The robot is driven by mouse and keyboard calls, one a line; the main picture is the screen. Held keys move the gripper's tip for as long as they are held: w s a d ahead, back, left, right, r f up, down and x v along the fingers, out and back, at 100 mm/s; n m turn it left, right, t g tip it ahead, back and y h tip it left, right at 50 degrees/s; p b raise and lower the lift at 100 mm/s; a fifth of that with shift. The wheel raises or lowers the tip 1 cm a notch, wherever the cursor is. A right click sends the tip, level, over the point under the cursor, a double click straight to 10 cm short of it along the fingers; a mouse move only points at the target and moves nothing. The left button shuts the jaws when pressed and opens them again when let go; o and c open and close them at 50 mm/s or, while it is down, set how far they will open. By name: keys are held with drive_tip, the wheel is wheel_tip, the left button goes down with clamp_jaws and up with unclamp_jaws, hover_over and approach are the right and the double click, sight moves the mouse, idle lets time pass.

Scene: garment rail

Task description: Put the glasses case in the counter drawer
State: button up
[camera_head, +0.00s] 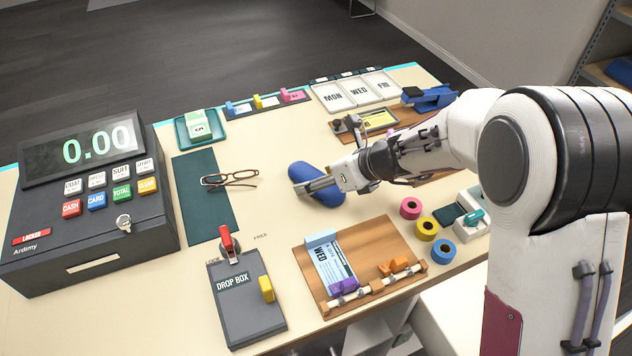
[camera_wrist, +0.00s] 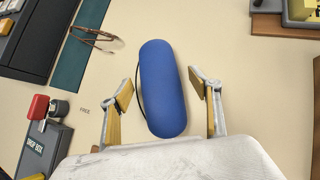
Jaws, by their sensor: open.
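The blue glasses case (camera_head: 304,173) lies on the cream counter (camera_head: 270,129), partly hidden behind my gripper (camera_head: 314,187) in the head view. In the wrist view the case (camera_wrist: 162,88) lies lengthwise between the fingertips of my gripper (camera_wrist: 160,90). The two fingers are apart, with a gap on each side of the case, and hold nothing. I cannot tell how far the fingertips are above the counter. The counter drawer is not clearly visible.
Brown glasses (camera_head: 230,179) lie on a dark green mat (camera_head: 206,200) left of the case. A cash register (camera_head: 85,200), a drop box (camera_head: 246,300), a wooden board (camera_head: 375,240) and tape rolls (camera_head: 427,229) stand around. Bare counter surrounds the case.

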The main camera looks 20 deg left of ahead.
drive_tip(key=c, duration=1.3)
drive_tip(key=shift+r, duration=0.1)
drive_tip(key=shift+r, duration=4.9)
